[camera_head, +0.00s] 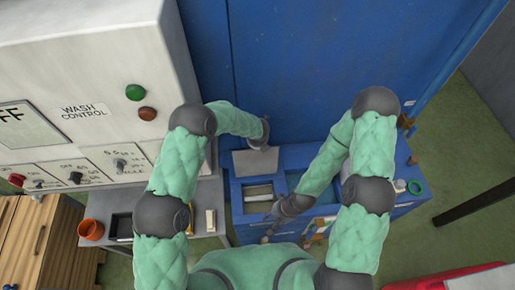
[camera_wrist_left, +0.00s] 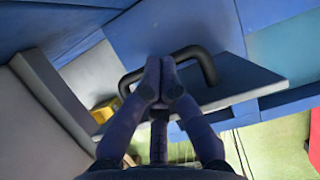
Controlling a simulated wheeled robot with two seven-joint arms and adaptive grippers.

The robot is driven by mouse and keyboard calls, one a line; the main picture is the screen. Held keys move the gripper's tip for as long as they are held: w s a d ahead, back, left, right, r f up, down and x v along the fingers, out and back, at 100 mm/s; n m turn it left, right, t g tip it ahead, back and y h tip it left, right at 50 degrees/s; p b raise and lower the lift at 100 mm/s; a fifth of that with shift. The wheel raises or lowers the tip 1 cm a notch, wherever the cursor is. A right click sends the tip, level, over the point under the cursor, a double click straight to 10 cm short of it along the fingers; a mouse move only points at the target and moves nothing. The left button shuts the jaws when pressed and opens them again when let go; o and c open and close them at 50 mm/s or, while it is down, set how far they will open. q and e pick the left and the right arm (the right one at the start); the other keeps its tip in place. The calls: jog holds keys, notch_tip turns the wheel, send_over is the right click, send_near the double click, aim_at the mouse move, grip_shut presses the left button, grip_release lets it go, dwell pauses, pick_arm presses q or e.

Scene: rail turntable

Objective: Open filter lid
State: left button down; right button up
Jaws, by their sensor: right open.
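The filter lid (camera_head: 254,164) is a grey flat panel standing raised at the back of an opening (camera_head: 259,193) in the blue unit. In the left wrist view the lid (camera_wrist_left: 245,82) carries a dark U-shaped handle (camera_wrist_left: 205,62). My left gripper (camera_wrist_left: 160,68) has its fingers close together at the handle bar, seemingly shut on it. In the head view my left gripper (camera_head: 262,138) is at the lid's upper edge, partly hidden. My right gripper (camera_head: 270,229) is open, low at the unit's front edge, apart from the lid.
A white wash control cabinet (camera_head: 95,75) stands at the left and a large blue wall (camera_head: 300,65) behind. An orange cup (camera_head: 91,230) sits on the grey side table. A green ring (camera_head: 416,187) lies at the unit's right end. Green floor shows at the right.

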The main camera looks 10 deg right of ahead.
pick_arm(q)
jog(key=shift+w+f, duration=0.25)
jog(key=shift+w, duration=0.4)
jog(key=shift+w+f, duration=0.2)
jog(key=shift+w, duration=0.45)
jog(key=shift+r, duration=0.1)
jog(key=v, duration=1.2)
jog(key=shift+s, duration=0.1)
